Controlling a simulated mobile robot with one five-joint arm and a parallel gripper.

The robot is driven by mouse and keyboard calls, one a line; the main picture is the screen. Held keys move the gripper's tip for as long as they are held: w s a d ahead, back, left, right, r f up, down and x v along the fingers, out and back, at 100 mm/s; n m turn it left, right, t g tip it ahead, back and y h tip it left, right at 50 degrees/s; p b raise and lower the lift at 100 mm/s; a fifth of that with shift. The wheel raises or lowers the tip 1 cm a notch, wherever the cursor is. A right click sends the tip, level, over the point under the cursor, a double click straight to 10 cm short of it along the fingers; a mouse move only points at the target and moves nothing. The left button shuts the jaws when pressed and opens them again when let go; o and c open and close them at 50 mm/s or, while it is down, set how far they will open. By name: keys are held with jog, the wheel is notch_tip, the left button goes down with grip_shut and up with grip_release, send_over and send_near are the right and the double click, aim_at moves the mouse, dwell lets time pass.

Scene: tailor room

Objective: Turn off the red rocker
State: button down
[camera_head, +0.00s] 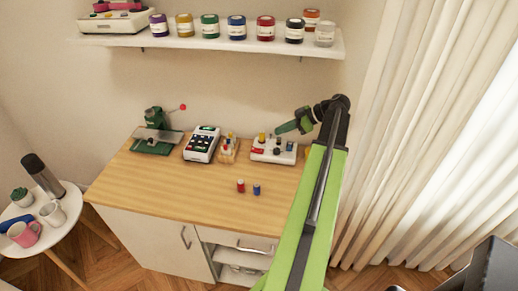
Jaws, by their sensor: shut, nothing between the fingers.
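A white control box (274,157) sits at the back right of the wooden cabinet top. It carries several small controls, among them a yellow knob (262,138) and dark knobs. A small red part (258,151) on its front left looks like the red rocker; which way it is tipped is too small to tell. My gripper (278,131) is shut and empty. It hangs over the rear of the box, pointing left, to the right of and behind the red part. I cannot tell whether it touches anything.
A white keypad device (202,144), a wooden holder (229,150) and a green press (156,137) stand left of the box. Red (240,186) and blue (257,190) spools stand in front. A shelf (215,42) with jars hangs above. A curtain (405,130) is at right.

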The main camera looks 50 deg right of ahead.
jog(key=b, duration=0.7)
send_over(259, 152)
jog(key=f, duration=0.6)
jog(key=shift+s+d+f, duration=0.2)
jog(key=shift+f, duration=0.1)
jog(key=f+b, duration=0.3)
jog(key=shift+w+a+f, duration=0.1)
jog(key=shift+w+f, duration=0.05)
jog(key=shift+w, duration=0.1)
